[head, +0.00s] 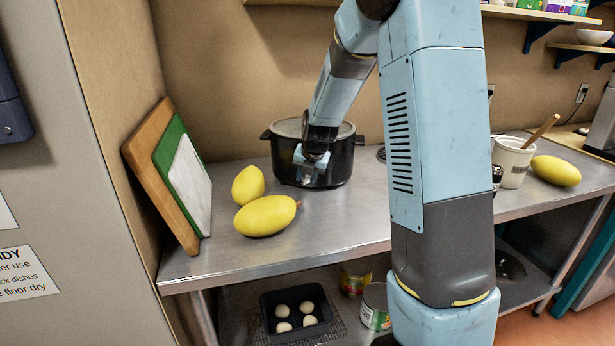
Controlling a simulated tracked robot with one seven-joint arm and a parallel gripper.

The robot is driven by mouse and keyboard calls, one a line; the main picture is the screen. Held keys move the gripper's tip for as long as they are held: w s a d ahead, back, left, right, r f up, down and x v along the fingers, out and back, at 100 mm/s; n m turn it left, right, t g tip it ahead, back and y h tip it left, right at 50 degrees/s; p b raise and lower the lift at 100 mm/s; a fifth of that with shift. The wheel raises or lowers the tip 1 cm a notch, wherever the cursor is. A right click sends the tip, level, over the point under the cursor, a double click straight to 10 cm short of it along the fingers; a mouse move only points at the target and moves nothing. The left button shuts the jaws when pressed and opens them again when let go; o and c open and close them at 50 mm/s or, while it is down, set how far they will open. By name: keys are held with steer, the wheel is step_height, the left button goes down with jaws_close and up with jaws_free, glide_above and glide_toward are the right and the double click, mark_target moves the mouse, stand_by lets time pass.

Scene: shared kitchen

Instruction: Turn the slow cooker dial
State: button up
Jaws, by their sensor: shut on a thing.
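The black slow cooker (338,169) stands on the steel counter near the back wall, with its lid (290,127) on. My gripper (308,179) is at the cooker's front face, where the dial sits. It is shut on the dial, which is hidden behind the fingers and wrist. The dial's setting cannot be seen.
Two yellow melons (266,215) lie on the counter (335,222) left of the cooker. Cutting boards (172,180) lean at the left wall. A white crock (511,162) and another melon (556,171) are at right. A dark tray (272,299) and cans (374,307) sit on the lower shelf.

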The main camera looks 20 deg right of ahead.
steer(key=shift+s+f, duration=0.1)
steer(key=shift+s, duration=0.05)
stand_by(0.4)
steer(key=o, duration=1)
steer(key=v, duration=1.3)
steer(key=shift+s+d+r, duration=0.15)
steer(key=shift+d+r, duration=0.1)
steer(key=shift+r, duration=0.1)
